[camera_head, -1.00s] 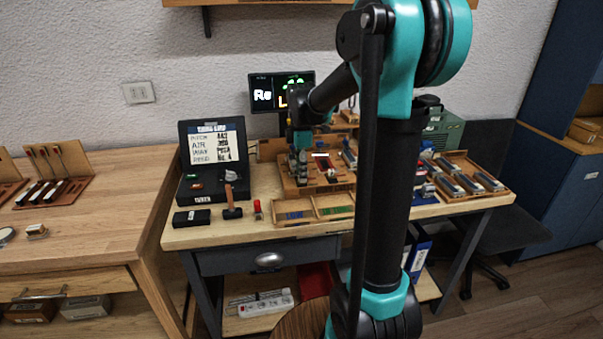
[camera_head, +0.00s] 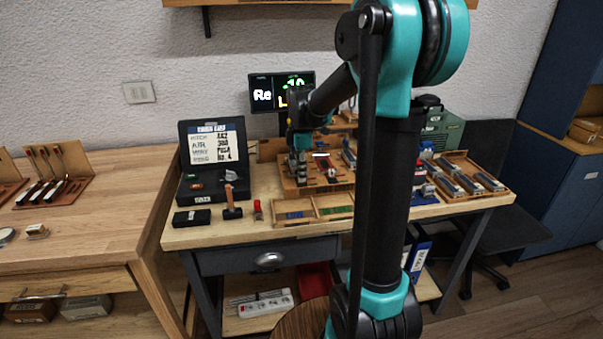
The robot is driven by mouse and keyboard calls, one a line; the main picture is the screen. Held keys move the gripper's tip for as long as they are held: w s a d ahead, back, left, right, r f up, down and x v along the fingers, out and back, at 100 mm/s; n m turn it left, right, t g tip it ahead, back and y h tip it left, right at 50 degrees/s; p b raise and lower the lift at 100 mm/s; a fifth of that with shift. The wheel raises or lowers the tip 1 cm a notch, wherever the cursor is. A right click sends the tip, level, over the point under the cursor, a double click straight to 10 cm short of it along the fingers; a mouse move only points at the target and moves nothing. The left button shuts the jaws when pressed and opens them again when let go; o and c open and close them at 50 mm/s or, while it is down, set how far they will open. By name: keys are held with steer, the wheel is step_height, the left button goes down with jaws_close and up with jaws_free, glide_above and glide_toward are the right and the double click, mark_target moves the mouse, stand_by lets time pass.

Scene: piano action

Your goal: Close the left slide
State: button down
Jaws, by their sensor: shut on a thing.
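The wooden piano action fixture (camera_head: 340,183) stands on the middle of the workbench, with small metal and red parts on its top. My gripper (camera_head: 299,172) points down at the left part of this fixture. Its jaws are shut on a small part there, which I take to be the left slide. The fingers hide most of that part, and it is too small to tell how far along its track it sits. My arm crosses in front of the fixture's right side.
A black case with a label card (camera_head: 213,150), a hammer (camera_head: 232,205) and a small red object (camera_head: 258,209) are left of the fixture. A shallow wooden tray (camera_head: 312,210) lies in front. A lit monitor (camera_head: 281,92) stands behind. A rack of metal blocks (camera_head: 468,182) is at right.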

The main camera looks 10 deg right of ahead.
steer(key=shift+w, duration=1.15)
steer(key=c, duration=1.6)
jaws_free()
steer(key=shift+o, duration=0.2)
